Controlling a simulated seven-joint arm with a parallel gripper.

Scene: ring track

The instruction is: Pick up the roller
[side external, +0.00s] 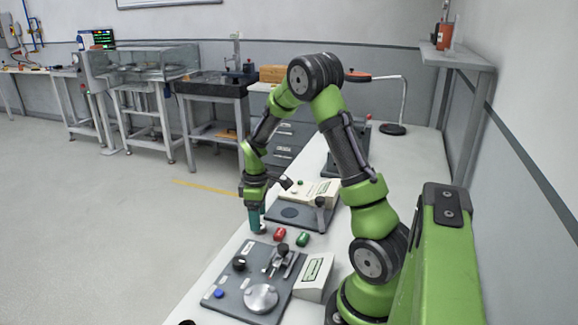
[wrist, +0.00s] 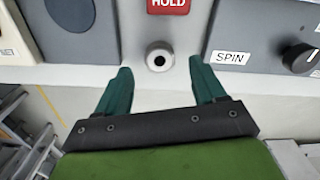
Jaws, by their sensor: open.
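The roller (wrist: 159,56) is a small pale metal cylinder with a dark centre, seen from above in the wrist view, standing on the light bench top. In the side view its lower part (side external: 262,230) shows at my fingertips. My gripper (wrist: 158,75) has two teal fingers spread apart, with nothing held between them. The roller lies between and just ahead of the fingertips in the wrist view, with a gap on each side. In the side view my gripper (side external: 256,222) points down at the bench, low over the roller. Whether the fingers touch it cannot be told.
A red HOLD block (side external: 279,234) and a green block (side external: 302,240) sit close by. A grey panel (side external: 235,283) with knobs, a SPIN label (wrist: 229,58) and a round metal disc (side external: 261,298) is nearer the camera. Another grey unit (side external: 290,212) stands behind. The bench edge is close to the roller.

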